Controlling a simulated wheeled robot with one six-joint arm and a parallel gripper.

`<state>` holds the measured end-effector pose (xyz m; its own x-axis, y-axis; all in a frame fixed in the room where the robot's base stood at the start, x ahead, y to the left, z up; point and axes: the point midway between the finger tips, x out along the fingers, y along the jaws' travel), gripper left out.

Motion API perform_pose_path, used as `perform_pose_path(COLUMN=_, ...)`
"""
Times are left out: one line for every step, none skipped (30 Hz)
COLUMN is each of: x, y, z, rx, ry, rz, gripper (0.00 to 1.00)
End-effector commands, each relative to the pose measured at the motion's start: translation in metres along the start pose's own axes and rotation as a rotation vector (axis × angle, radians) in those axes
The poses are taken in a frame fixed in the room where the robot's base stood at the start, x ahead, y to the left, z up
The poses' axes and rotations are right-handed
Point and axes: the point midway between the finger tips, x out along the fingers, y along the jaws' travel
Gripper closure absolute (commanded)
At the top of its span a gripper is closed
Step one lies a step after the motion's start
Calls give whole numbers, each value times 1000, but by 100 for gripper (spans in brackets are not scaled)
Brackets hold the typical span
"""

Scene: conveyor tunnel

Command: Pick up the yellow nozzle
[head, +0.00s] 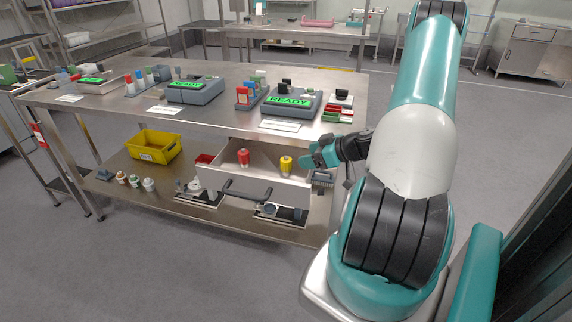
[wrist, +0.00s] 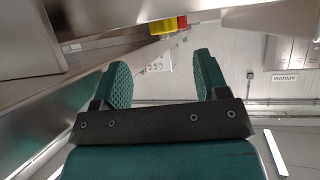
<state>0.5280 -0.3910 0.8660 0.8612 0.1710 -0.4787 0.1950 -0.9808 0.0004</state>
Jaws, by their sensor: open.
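The yellow nozzle (head: 286,164) stands in the open drawer (head: 262,182) under the tabletop, toward the drawer's right side. A red nozzle (head: 244,158) stands to its left in the same drawer. My gripper (head: 308,160) is just right of the yellow nozzle in the head view, apart from it. In the wrist view my gripper (wrist: 162,80) is open with nothing between its fingers. The yellow nozzle (wrist: 162,27) shows there at the top, beyond the fingertips, with a bit of red behind it. Part of the nozzle is cut off by a grey surface.
The metal tabletop (head: 200,108) lies above the drawer and holds several devices with green READY screens (head: 290,98). On the lower shelf are a yellow bin (head: 154,147) and several small parts. The drawer's walls and handle (head: 248,196) are close to my gripper.

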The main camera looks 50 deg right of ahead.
Motion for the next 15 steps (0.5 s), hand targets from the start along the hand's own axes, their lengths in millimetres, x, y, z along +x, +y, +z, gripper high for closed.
perform_pose_path(x=10, y=-1, z=-2, rx=-1, ry=0, rz=-6, gripper=33)
perform_pose_path(x=16, y=-2, z=-1, rx=-1, ry=0, rz=-5, gripper=33)
perform_pose_path(x=22, y=-1, z=-1, rx=-1, ry=-1, rz=-4, gripper=33)
perform_pose_path(x=26, y=-1, z=-1, rx=0, ry=-1, rz=-4, gripper=33)
perform_pose_path(x=30, y=-1, z=-1, rx=0, ry=-1, rz=-3, gripper=33)
perform_pose_path(x=33, y=-1, z=-1, rx=-1, ry=-1, rz=-2, gripper=33)
perform_pose_path(x=35, y=-1, z=-1, rx=-1, ry=-1, rz=-2, gripper=33)
perform_pose_path(x=37, y=-1, z=-1, rx=-1, ry=-1, rz=-2, gripper=33)
perform_pose_path(x=39, y=-1, z=0, rx=-1, ry=-1, rz=-1, gripper=33)
perform_pose_path(x=41, y=-1, z=0, rx=0, ry=-1, rz=-1, gripper=33)
perform_pose_path(x=43, y=-2, z=0, rx=1, ry=-1, rz=-2, gripper=33)
perform_pose_path(x=48, y=-3, z=0, rx=1, ry=-1, rz=-4, gripper=33)
perform_pose_path(x=52, y=-3, z=-1, rx=0, ry=-1, rz=-5, gripper=33)
perform_pose_path(x=57, y=-4, z=0, rx=1, ry=-1, rz=-5, gripper=33)
perform_pose_path(x=64, y=-6, z=0, rx=1, ry=-1, rz=-6, gripper=33)
